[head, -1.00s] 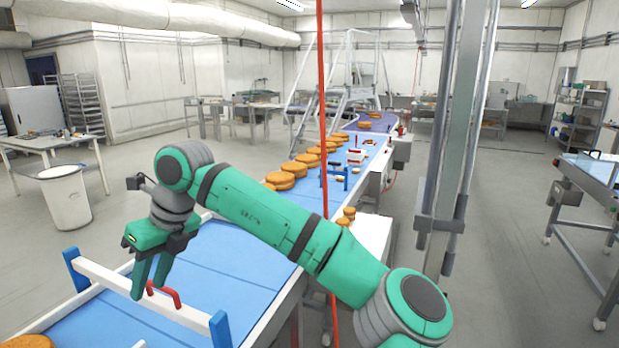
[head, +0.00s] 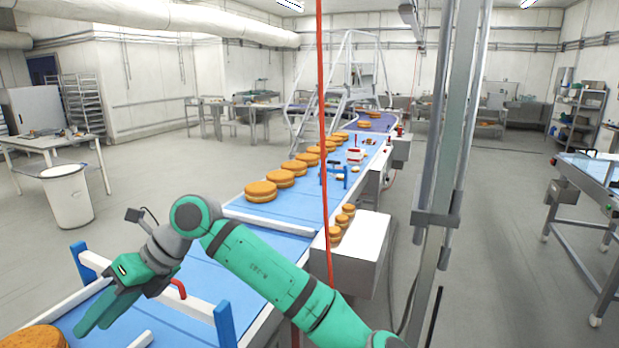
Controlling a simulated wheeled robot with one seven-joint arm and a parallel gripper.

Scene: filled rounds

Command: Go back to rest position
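My gripper (head: 92,327) is at the lower left, low over the near part of the blue conveyor belt (head: 192,281). Its green fingers point down and to the left. They overlap in this view, so the gap between them cannot be told. I see nothing held in them. My green and grey arm reaches in from the bottom middle. A filled round (head: 36,339) lies at the bottom left corner, a little left of the fingertips, partly cut off by the frame edge.
A white bar with blue end posts (head: 224,325) crosses the belt behind my gripper, with a red handle (head: 179,289). Filled rounds (head: 261,190) line the belt further back. Small rounds (head: 335,233) stand on a white box (head: 352,255). A grey column (head: 447,130) stands right of the belt.

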